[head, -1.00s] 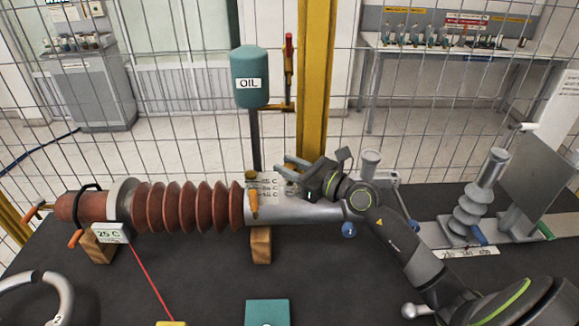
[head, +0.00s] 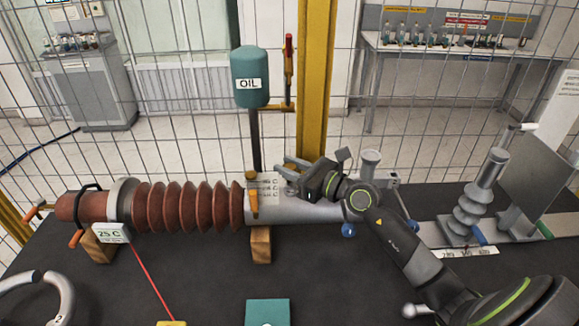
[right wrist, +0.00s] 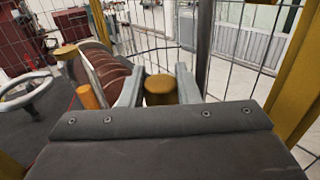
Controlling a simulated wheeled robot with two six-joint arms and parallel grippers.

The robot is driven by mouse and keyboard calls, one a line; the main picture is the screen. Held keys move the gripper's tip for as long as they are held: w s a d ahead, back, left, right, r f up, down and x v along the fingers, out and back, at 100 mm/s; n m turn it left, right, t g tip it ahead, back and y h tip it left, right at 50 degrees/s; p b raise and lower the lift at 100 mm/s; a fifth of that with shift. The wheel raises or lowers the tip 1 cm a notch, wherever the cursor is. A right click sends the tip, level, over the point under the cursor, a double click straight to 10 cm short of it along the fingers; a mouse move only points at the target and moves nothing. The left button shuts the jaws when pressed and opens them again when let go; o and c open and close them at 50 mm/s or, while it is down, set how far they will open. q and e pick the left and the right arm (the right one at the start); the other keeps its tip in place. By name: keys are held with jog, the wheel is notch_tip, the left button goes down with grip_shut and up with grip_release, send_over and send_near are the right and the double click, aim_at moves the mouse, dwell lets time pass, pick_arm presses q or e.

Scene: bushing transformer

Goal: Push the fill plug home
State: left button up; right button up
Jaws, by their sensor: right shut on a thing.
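The transformer bushing (head: 188,206) lies across the table, with a brown ribbed body and a grey metal sleeve (head: 318,211) at its right. My right gripper (head: 287,164) is at the top of this sleeve, its fingers pointing left. In the right wrist view its two grey fingers (right wrist: 159,88) are closed on the sides of an orange-yellow capped plug (right wrist: 160,84), which I take to be the fill plug. The plug's lower part is hidden behind the gripper body, so its seating depth cannot be told. My left gripper is not in view.
A teal oil tank (head: 250,80) on a post and a yellow column (head: 315,90) stand just behind the bushing. A grey insulator (head: 470,207) stands at right.

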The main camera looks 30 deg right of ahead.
jog(key=shift+f+b, duration=0.35)
jog(key=shift+f, duration=0.1)
jog(key=shift+r, duration=0.1)
jog(key=shift+r+p, duration=0.4)
jog(key=shift+p, duration=0.15)
jog(key=shift+s+d, duration=0.1)
dwell(0.4)
dwell(1.0)
jog(key=shift+f+b, duration=0.35)
jog(key=shift+f, duration=0.2)
jog(key=shift+r, duration=0.15)
jog(key=shift+r+p, duration=0.4)
jog(key=shift+p, duration=0.2)
